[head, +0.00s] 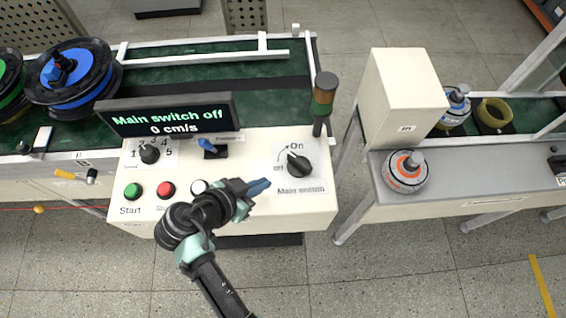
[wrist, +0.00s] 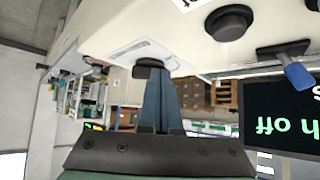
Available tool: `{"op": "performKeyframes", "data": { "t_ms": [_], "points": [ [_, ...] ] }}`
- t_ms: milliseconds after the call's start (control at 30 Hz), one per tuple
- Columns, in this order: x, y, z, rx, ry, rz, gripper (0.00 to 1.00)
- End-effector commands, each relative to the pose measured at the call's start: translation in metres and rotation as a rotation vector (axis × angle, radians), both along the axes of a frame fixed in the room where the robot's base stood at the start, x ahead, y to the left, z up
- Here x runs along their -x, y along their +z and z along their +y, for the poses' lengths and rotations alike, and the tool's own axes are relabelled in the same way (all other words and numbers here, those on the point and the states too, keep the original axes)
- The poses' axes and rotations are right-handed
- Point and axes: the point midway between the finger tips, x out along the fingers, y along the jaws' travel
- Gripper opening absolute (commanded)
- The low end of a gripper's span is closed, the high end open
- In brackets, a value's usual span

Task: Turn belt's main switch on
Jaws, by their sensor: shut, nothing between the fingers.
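The main switch (head: 299,163) is a round black knob at the right of the white control panel, between an "off" mark on its left and "On" above it. Its white pointer faces up-left. The display (head: 168,116) reads "Main switch off" and "0 cm/s". My gripper (head: 261,187) has its blue fingers shut and empty, to the left of and slightly below the knob in the head view, seemingly apart from it.
A signal lamp (head: 323,98) stands at the panel's far right corner. A blue lever (head: 212,148), a speed knob (head: 149,152), a green start button (head: 133,190) and a red button (head: 166,190) are left. The green belt (head: 210,77) runs behind.

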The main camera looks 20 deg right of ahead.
Motion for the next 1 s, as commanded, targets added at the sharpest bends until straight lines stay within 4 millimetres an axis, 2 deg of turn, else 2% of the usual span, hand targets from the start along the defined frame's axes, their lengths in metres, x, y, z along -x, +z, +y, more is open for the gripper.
{"op": "performKeyframes", "data": {
  "t_ms": [267,500,1000],
  "points": [
    [-0.019,-0.033,-0.034,-0.001,-0.002,0.002,0.0],
    [-0.035,-0.031,-0.061,0.0,-0.001,-0.001,0.0],
    [-0.039,-0.033,-0.066,-0.001,0.0,-0.001,0.0]
  ]
}}
